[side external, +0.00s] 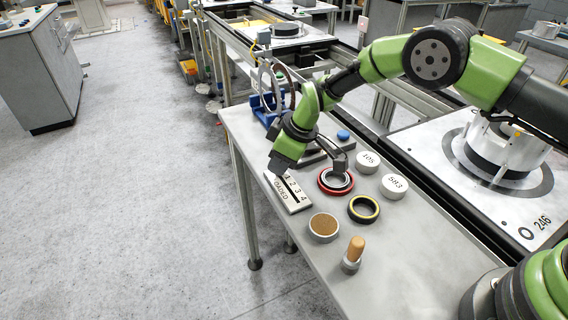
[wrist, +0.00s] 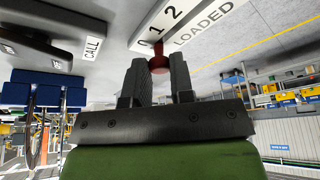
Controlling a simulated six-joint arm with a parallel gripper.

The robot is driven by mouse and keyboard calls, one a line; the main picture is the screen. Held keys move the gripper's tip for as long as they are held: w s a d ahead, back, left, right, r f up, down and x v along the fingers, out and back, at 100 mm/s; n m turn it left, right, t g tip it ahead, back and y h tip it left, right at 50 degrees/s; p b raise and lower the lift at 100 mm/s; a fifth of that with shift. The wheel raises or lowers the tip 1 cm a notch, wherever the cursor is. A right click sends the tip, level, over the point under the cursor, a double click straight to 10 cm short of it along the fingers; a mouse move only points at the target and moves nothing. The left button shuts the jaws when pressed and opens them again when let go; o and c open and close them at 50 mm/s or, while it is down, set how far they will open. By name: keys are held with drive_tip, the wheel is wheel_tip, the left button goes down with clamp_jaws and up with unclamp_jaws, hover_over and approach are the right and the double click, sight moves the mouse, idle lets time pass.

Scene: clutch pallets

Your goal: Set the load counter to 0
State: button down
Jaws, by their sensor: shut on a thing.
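The load counter (side external: 291,197) is a pale plate marked LOADED at the table's left edge. Digits 1 to 4 show in the side view, and my gripper (side external: 277,172) covers its upper-left end. In the wrist view, the counter (wrist: 196,24) shows 0, 1, 2 and part of LOADED. A red knob (wrist: 151,66) sits by the 0 end of its slot, partly hidden behind my fingers. My gripper (wrist: 161,66) is shut on this knob. The exact knob setting is hard to read because the fingers cover it.
Beside the counter are a red ring (side external: 323,185), a black-yellow ring (side external: 364,209), a cork-topped disc (side external: 324,226) and a wooden-handled tool (side external: 355,250). White discs 105 (side external: 368,162) and 583 (side external: 394,186) lie right. A CALL-labelled block (wrist: 70,40) is close to my gripper.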

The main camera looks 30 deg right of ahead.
drive_tip(key=shift+w, duration=0.4)
drive_tip(key=c, duration=1)
unclamp_jaws()
drive_tip(key=shift+r, duration=0.1)
drive_tip(key=v, duration=0.9)
drive_tip(key=shift+s+d+r, duration=0.15)
drive_tip(key=shift+r, duration=0.2)
